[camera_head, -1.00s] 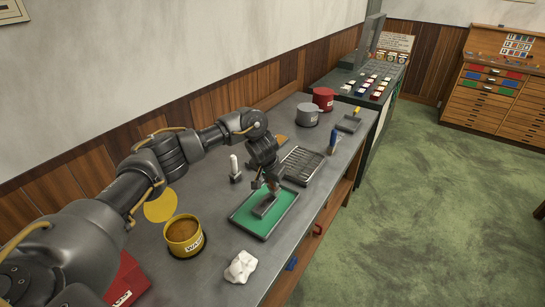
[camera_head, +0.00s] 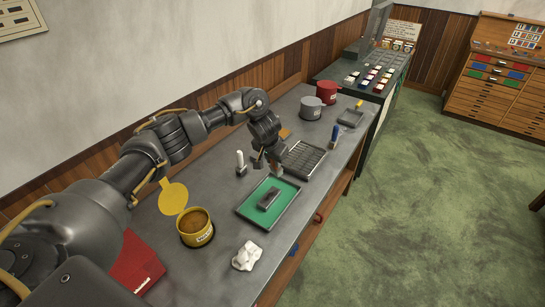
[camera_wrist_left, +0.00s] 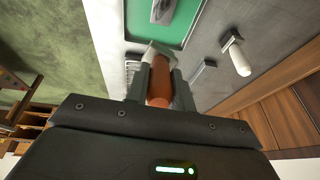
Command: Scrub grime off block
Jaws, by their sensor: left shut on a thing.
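A dark rectangular block (camera_head: 268,198) lies on the green mat of a shallow tray (camera_head: 243,212). In the left wrist view the block (camera_wrist_left: 163,10) shows at the top edge, on the green tray (camera_wrist_left: 192,22). My left gripper (camera_head: 266,164) is just beyond the tray's far edge, apart from the block. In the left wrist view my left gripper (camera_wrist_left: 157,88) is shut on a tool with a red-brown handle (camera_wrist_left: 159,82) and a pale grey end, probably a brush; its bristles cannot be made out. How much grime is on the block cannot be told. My right gripper is not in view.
An open yellow tin (camera_head: 195,230) and a white crumpled cloth (camera_head: 246,256) are near the tray. A white-handled tool (camera_head: 240,160) stands behind it. A slatted rack (camera_head: 304,160) lies beyond. Grey and red pots (camera_head: 310,108) are farther back.

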